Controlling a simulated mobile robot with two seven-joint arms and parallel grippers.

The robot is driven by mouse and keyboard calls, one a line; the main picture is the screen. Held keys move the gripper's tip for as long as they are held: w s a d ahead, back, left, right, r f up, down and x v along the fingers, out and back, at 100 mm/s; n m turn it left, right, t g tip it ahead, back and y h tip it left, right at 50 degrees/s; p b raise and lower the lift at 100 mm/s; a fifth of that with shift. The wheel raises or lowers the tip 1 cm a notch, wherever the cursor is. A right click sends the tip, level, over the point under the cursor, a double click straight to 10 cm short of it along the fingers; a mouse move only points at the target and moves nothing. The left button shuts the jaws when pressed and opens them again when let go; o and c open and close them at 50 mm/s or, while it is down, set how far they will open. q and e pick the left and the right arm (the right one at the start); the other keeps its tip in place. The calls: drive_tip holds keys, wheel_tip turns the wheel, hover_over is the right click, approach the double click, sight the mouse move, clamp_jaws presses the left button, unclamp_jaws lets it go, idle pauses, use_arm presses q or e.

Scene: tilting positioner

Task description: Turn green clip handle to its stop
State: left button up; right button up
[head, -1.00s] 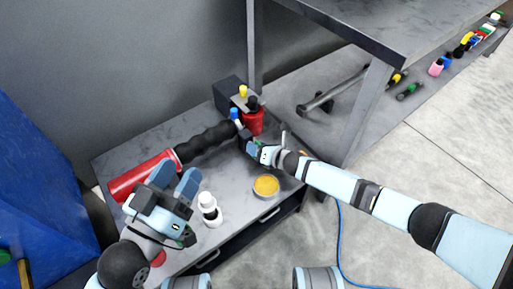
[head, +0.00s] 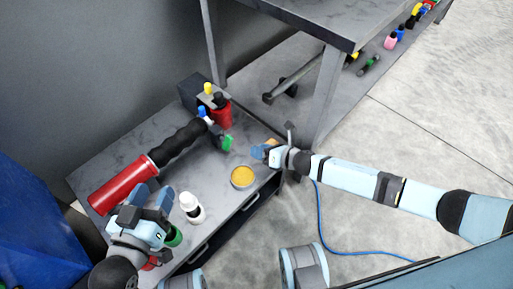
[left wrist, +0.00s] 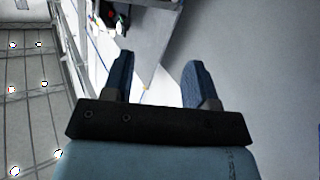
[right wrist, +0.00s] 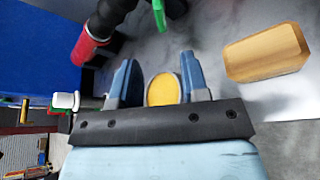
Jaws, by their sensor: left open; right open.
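The green clip handle (head: 227,142) sticks out at the right end of a black ribbed arm (head: 180,144), beside a blue-topped part. Green also shows at the top edge of the right wrist view (right wrist: 174,9). My right gripper (head: 263,152) is open and empty, to the right of the handle and apart from it. In the right wrist view its fingers (right wrist: 158,80) stand apart with nothing between them. My left gripper (head: 147,203) is open over the table's left part, near the red cylinder (head: 122,186). The left wrist view (left wrist: 160,78) shows its spread fingers empty.
A yellow-filled tin (head: 243,176) and a white bottle (head: 191,206) stand on the grey table. A wooden block (right wrist: 266,53) lies near my right gripper. A dark box (head: 196,92) and red container (head: 222,113) stand behind the handle. A taller bench (head: 325,22) is behind right.

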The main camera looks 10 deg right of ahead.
sight(231, 143)
use_arm(q)
drive_tip(key=shift+f, duration=0.1)
use_arm(e)
drive_tip(key=shift+f, duration=0.1)
drive_tip(key=b+x, duration=0.2)
drive_tip(key=x, duration=0.2)
drive_tip(key=b+x, duration=0.1)
drive_tip(key=x, duration=0.4)
drive_tip(key=shift+w+a+f+b, duration=0.15)
drive_tip(key=shift+b, duration=0.25)
drive_tip(key=b+x, duration=0.1)
drive_tip(key=x, duration=0.2)
drive_tip(key=shift+w+a, duration=0.15)
drive_tip(key=shift+a, duration=0.05)
use_arm(q)
drive_tip(key=d+r+t+h, duration=0.1)
drive_tip(key=r, duration=0.1)
drive_tip(key=d+r+t+h, duration=0.1)
drive_tip(key=r, duration=0.1)
drive_tip(key=shift+d, duration=0.2)
use_arm(e)
drive_tip(key=shift+w+a+f, duration=0.1)
drive_tip(key=shift+w+a, duration=0.2)
use_arm(q)
drive_tip(key=shift+f, duration=0.1)
use_arm(e)
clamp_jaws()
